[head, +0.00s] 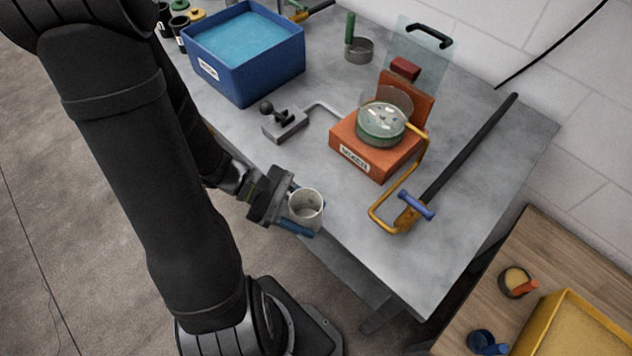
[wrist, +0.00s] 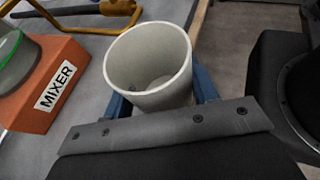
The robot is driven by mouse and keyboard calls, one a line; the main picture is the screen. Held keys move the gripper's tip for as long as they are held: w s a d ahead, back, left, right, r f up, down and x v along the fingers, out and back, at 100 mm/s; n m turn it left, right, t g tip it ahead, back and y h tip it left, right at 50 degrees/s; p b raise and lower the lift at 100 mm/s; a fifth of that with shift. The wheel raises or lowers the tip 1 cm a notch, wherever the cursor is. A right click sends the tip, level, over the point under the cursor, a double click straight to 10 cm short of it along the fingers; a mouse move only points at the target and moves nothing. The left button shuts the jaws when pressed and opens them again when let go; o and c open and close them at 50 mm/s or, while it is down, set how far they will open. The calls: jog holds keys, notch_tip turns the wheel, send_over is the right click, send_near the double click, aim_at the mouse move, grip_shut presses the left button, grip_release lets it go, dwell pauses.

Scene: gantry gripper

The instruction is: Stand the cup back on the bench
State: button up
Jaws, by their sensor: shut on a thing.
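A pale grey-white cup (head: 307,208) is held upright between the blue fingers of my gripper (head: 297,212), at the near edge of the grey bench (head: 340,222). In the wrist view the cup (wrist: 150,68) shows its open mouth and looks empty. The blue fingers (wrist: 205,85) close on both sides of it. I cannot tell whether the cup's base touches the bench or hangs just above it.
An orange mixer (head: 365,160) with a glass bowl (head: 381,122) stands behind and right. A yellow bent pipe (head: 400,185) with a blue handle (head: 417,205) is at the right. A small grey lever block (head: 285,124) and blue bin (head: 245,75) stand further back. Bench is bare right of the cup.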

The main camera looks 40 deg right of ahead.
jog(key=s+d+r+n+t+h, duration=0.6)
jog(key=d+r+n, duration=0.1)
jog(key=r, duration=0.1)
jog(key=n, duration=0.1)
send_over(317, 184)
jog(key=shift+t, duration=0.4)
notch_tip(317, 184, down, 6)
jog(key=shift+r, duration=0.15)
jog(key=shift+f, duration=2)
jog(key=o, duration=1)
jog(key=shift+f, duration=0.15)
jog(key=shift+c, duration=0.2)
